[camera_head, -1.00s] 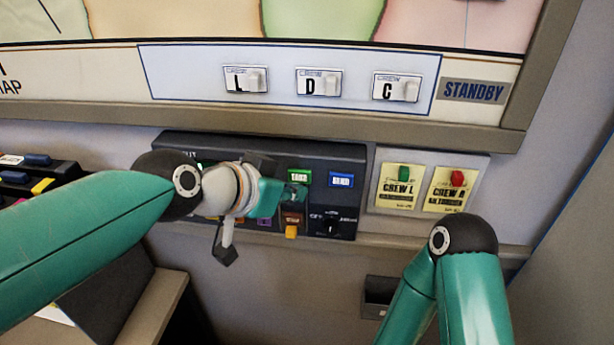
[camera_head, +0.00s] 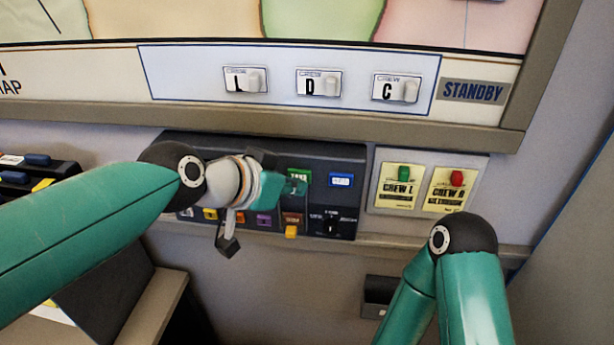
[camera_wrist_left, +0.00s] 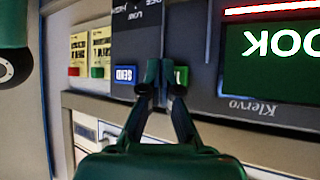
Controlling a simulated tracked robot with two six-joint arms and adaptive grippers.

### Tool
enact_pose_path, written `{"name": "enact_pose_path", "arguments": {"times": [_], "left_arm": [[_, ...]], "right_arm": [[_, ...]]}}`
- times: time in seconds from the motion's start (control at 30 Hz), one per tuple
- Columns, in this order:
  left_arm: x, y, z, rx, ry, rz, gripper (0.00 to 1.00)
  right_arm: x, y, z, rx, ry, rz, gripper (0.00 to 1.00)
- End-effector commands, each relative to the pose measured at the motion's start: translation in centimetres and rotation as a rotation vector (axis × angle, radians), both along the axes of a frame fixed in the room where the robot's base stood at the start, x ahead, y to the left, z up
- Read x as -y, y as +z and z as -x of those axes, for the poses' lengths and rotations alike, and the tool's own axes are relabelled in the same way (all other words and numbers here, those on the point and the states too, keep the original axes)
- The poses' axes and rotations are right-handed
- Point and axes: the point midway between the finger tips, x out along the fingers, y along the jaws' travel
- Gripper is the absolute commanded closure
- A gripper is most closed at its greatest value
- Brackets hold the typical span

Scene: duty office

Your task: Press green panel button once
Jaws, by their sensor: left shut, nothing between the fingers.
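The dark panel (camera_head: 346,153) below the map board holds a green button (camera_head: 299,175) in its upper row, with a blue button (camera_head: 341,180) to its right. My left gripper (camera_head: 297,187) is shut and empty, its tips at the green button's lower edge in the head view and partly covering it. In the left wrist view the shut fingertips (camera_wrist_left: 163,72) lie beside the green button (camera_wrist_left: 182,76) and overlap its edge; the blue button (camera_wrist_left: 124,74) is on their other side. I cannot tell whether the tips touch the button. My right gripper is out of view.
A row of coloured buttons, including a purple one (camera_head: 264,219), and a black rotary knob (camera_head: 331,223) sit lower on the panel. To the right is a plate with a green crew switch (camera_head: 404,172) and a red one (camera_head: 457,177). A lit green display (camera_wrist_left: 275,65) is beside the panel.

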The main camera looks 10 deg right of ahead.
Motion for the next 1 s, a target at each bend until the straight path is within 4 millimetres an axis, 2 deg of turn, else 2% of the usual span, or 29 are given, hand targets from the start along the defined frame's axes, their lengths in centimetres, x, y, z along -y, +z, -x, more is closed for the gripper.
{"name": "enact_pose_path", "arguments": {"times": [0.5, 1.0], "left_arm": [[0.23, -0.01, -0.63, -0.001, 0.001, 0.000, 1.00], [-0.06, -0.09, 0.15, 0.001, 0.000, 0.001, 1.00]], "right_arm": [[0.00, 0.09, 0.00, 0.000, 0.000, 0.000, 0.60], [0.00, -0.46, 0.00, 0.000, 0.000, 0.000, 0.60]]}}
